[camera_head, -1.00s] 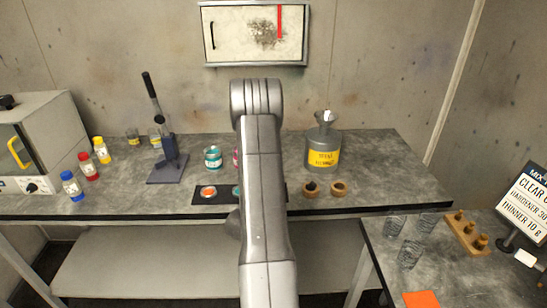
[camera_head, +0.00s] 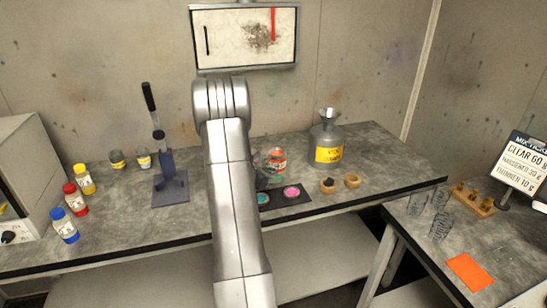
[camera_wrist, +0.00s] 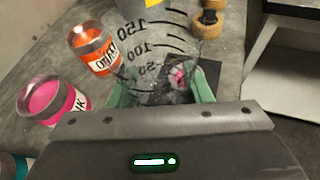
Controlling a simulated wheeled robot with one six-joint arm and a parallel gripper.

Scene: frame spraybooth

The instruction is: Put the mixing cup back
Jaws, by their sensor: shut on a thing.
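The mixing cup (camera_wrist: 165,40) is clear, with black marks 50, 100 and 150, and fills the upper middle of the wrist view. My gripper (camera_wrist: 163,92) is shut on it, with one green finger on each side. Pink and grey show through its clear wall. In the head view my arm hides the gripper and most or all of the held cup. Several similar clear cups (camera_head: 440,226) stand on the right table (camera_head: 408,234).
An orange jar (camera_wrist: 95,48) and a pink jar (camera_wrist: 43,100) stand left of the cup in the wrist view. A dark mat (camera_head: 305,199), a grey can (camera_head: 327,141) and wooden rings (camera_head: 352,181) are on the bench. An orange sheet (camera_head: 470,271) lies on the right table.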

